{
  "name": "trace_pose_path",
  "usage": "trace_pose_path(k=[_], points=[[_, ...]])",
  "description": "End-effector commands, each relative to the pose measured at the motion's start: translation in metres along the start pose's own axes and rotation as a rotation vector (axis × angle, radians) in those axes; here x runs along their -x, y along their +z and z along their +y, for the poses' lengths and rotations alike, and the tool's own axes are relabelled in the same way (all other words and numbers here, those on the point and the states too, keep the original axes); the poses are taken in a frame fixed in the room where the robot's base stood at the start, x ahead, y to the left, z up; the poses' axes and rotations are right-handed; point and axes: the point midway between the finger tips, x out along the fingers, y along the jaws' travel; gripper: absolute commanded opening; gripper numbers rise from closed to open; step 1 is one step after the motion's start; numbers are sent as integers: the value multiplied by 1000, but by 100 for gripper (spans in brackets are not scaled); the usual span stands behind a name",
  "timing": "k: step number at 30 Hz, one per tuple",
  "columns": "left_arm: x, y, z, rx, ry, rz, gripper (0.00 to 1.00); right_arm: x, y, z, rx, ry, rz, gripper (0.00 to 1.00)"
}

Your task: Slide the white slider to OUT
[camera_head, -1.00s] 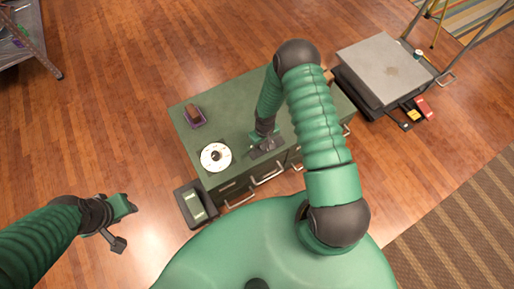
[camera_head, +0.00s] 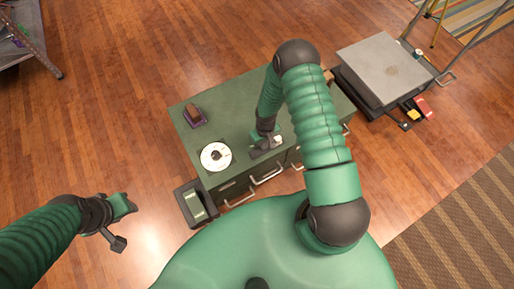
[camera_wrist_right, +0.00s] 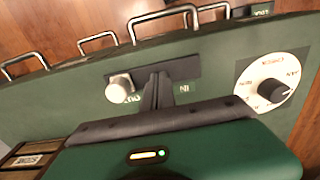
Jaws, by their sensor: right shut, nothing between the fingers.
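The white slider (camera_wrist_right: 120,88) is a round knob at the left end of a dark track plate (camera_wrist_right: 185,68) in the right wrist view, beside the partly covered OUT label (camera_wrist_right: 131,98). The IN label (camera_wrist_right: 183,88) lies to the right. My right gripper (camera_wrist_right: 157,82) is shut and empty over the track, just right of the knob; I cannot tell if they touch. In the head view, the slider (camera_head: 278,140) is a small pale spot right of my right gripper (camera_head: 265,146). My left gripper (camera_head: 121,223) hangs away from the cabinet; its jaws are unclear.
The green cabinet (camera_head: 225,110) has a white dial (camera_head: 216,156) left of the track and a brown stamp-like block (camera_head: 194,115) near its back left. Metal drawer handles (camera_head: 268,177) line its front. A dark box (camera_head: 195,204) adjoins it. A grey-topped unit (camera_head: 385,68) stands right.

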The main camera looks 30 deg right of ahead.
Motion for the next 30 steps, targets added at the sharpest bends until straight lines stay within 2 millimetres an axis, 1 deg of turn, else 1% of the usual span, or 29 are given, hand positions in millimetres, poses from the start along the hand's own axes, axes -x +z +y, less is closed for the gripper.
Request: trace_pose_path(k=[2,5,9,24,27,30], points=[[1,0,0,0,0,0,36,1,0,-1,-1,1,0,0],[7,-2,0,0,0,0,36,8,0,-1,-1,1,1,0],[23,-5,0,0,0,0,36,26,0,-1,0,1,1,0],[73,-17,0,0,0,0,36,86,0,-1,-2,1,0,0],[78,-18,0,0,0,0,36,92,0,-1,-1,1,0,0],[76,-18,0,0,0,0,36,91,0,-1,0,1,0,0]])
